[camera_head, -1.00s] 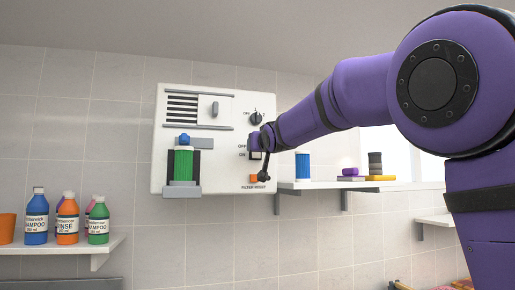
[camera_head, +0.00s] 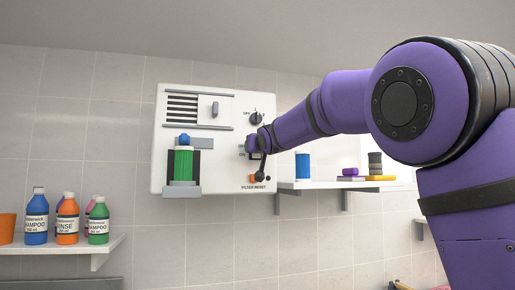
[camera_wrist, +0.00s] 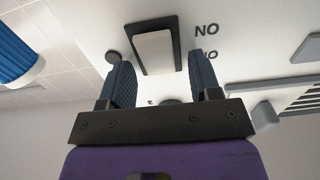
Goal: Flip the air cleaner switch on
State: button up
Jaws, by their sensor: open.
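The air cleaner (camera_head: 215,118) is a white wall-mounted box. Its switch is a pale rocker in a black frame (camera_wrist: 155,45), beside lettering in the wrist view. In the head view, the switch area by the OFF and ON labels is partly hidden by my gripper (camera_head: 254,143). My gripper also shows in the wrist view (camera_wrist: 158,60), with its two dark fingers apart and nothing held between them. The rocker appears between and beyond the fingertips; I cannot tell whether they touch it.
A dial (camera_head: 256,118) sits above the switch and an orange button (camera_head: 253,179) below it. A green filter (camera_head: 183,164) stands in the box's holder. A right shelf (camera_head: 325,185) bears a blue cylinder (camera_head: 302,166). A left shelf (camera_head: 100,243) holds several bottles.

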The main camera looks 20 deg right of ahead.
jog(key=shift+w, duration=0.1)
dwell(0.3)
jog(key=c, duration=0.9)
jog(key=shift+a+f, duration=0.1)
jog(key=shift+f+t, duration=0.2)
jog(key=shift+t, duration=1.5)
